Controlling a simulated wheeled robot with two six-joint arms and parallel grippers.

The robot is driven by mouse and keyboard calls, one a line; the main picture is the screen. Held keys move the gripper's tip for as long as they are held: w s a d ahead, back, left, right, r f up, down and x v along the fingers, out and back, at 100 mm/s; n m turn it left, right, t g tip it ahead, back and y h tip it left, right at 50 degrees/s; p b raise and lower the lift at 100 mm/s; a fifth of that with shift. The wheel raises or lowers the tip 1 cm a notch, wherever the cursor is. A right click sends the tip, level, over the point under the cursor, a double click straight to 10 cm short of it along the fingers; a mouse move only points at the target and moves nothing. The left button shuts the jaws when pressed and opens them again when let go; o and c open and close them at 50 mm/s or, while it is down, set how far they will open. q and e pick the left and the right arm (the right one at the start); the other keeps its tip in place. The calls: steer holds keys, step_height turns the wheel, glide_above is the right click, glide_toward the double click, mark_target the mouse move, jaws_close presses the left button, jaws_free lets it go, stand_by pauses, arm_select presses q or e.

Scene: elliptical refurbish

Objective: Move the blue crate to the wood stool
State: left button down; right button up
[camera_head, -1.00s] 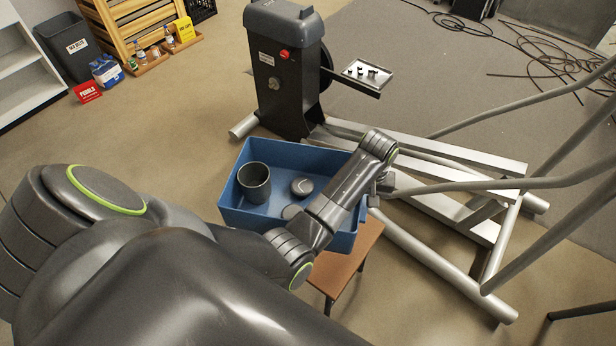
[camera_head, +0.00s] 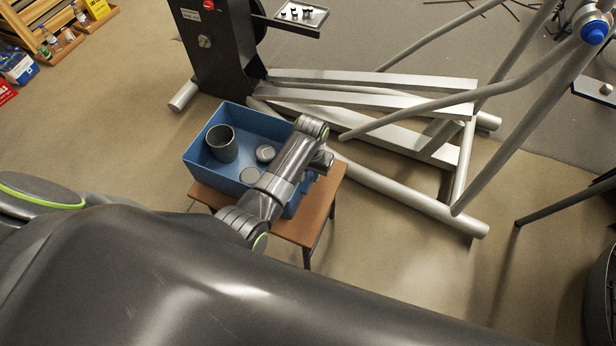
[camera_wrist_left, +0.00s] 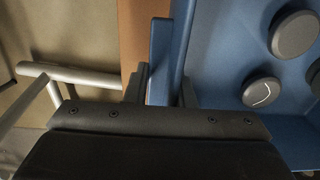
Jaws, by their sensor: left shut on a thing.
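The blue crate (camera_head: 196,172) is at the middle left of the head view, over the brown top of the wood stool (camera_head: 328,190). The stool top shows past the crate's near and right sides; I cannot tell whether the crate rests on it or is held just above. My left gripper (camera_head: 322,160) is at the crate's right end. In the left wrist view my left gripper (camera_wrist_left: 164,90) is shut on the crate's blue wall (camera_wrist_left: 183,35), with the stool top (camera_wrist_left: 142,35) beside it. My right gripper is not in view.
The crate holds a dark cup (camera_head: 222,144) and several round dark pieces, one being a disc (camera_head: 265,153). The elliptical machine (camera_head: 215,55) stands just behind, its silver frame (camera_head: 400,205) running along the right. Open floor (camera_head: 400,265) lies at front right.

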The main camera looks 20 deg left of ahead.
mark_target(310, 176)
arm_select(q)
step_height(310, 176, down, 2)
steer(key=shift+f+b, duration=0.25)
steer(key=shift+b, duration=0.05)
steer(key=shift+f, duration=0.55)
steer(key=c, duration=1.2)
jaws_free()
steer(key=shift+c, duration=0.2)
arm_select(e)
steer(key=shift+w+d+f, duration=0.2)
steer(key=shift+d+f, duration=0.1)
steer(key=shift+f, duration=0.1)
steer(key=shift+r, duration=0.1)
